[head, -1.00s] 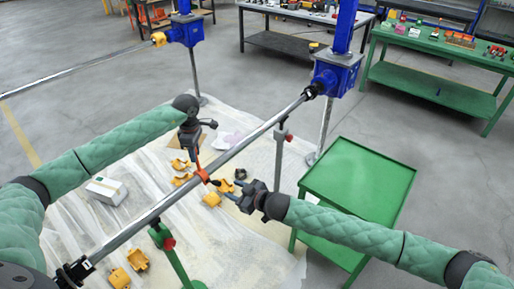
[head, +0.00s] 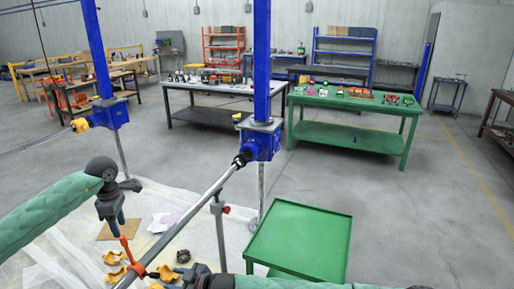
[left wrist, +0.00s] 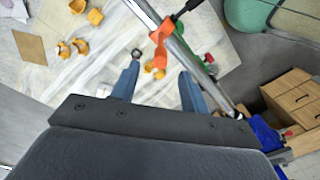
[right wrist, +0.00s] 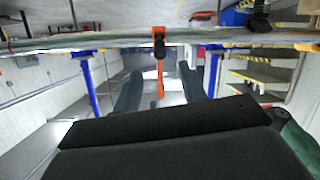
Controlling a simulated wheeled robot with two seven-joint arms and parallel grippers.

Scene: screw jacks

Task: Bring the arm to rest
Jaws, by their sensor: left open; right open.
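A long metal shaft (head: 207,197) runs up to a blue screw-jack gearbox (head: 262,140). An orange clamp-like piece (head: 132,262) sits on the shaft; it also shows in the left wrist view (left wrist: 160,46) and the right wrist view (right wrist: 159,75). My left gripper (head: 120,222) is open and empty, just above and left of the orange piece; its fingers show apart in the left wrist view (left wrist: 158,88). My right gripper (head: 182,272) is open and empty, right of the shaft at the bottom edge; its fingers show apart in the right wrist view (right wrist: 160,88).
A green cart (head: 300,238) stands at right, close to my right arm. Yellow parts (head: 113,258) lie on pale sheeting below. A second blue gearbox (head: 108,114) stands at left. Benches, including a green one (head: 350,135), stand behind. The floor between is clear.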

